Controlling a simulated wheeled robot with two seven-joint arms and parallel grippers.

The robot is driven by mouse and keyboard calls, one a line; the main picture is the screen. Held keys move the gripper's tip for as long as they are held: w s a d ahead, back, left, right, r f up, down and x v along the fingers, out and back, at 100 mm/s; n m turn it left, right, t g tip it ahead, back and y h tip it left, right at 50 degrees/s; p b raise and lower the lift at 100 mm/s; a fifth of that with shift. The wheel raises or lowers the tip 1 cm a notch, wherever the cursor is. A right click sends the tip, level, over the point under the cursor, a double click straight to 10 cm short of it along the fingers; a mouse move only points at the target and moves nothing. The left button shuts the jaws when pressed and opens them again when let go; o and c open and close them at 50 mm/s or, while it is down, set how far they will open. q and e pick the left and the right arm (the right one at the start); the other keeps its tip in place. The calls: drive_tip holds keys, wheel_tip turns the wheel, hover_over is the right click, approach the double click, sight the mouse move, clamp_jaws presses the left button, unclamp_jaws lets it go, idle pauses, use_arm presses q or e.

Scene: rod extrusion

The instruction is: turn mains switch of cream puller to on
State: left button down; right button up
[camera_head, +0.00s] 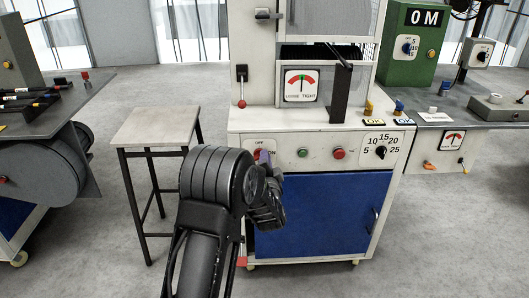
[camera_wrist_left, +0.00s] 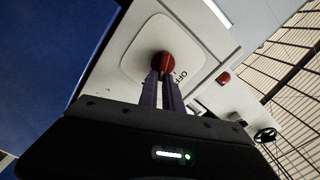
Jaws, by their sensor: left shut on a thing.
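The cream puller (camera_head: 325,120) is a cream cabinet with a blue door, in the middle of the head view. Its mains switch is a red knob, seen in the left wrist view (camera_wrist_left: 163,62) on a pale square plate with the word OFF beside it. My left gripper (camera_head: 264,157) is at the left end of the front panel, its purple fingers (camera_wrist_left: 163,80) shut on the red knob. The hand hides most of the switch in the head view. Which way the knob points is hard to tell. My right gripper is in neither view.
A green button (camera_head: 303,152), a red button (camera_head: 339,153) and a numbered dial (camera_head: 381,153) lie along the panel to the right. A red-tipped lever (camera_head: 241,88) is above the switch. A stool (camera_head: 155,128) stands to the left, with bare floor around it.

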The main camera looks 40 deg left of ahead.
use_arm(q)
drive_tip(key=shift+d+f+m+p, duration=0.1)
drive_tip(key=shift+f+m+p, duration=0.15)
drive_tip(key=shift+m+p, duration=0.75)
drive_tip(key=shift+f+m+p, duration=0.2)
drive_tip(key=shift+m+p, duration=0.1)
drive_tip(key=shift+m, duration=1.3)
drive_tip(key=c, duration=1.5)
unclamp_jaws()
drive_tip(key=v, duration=0.7)
drive_tip(key=shift+s+d+p, duration=0.25)
drive_tip(key=shift+s+p, duration=0.05)
drive_tip(key=shift+p, duration=0.1)
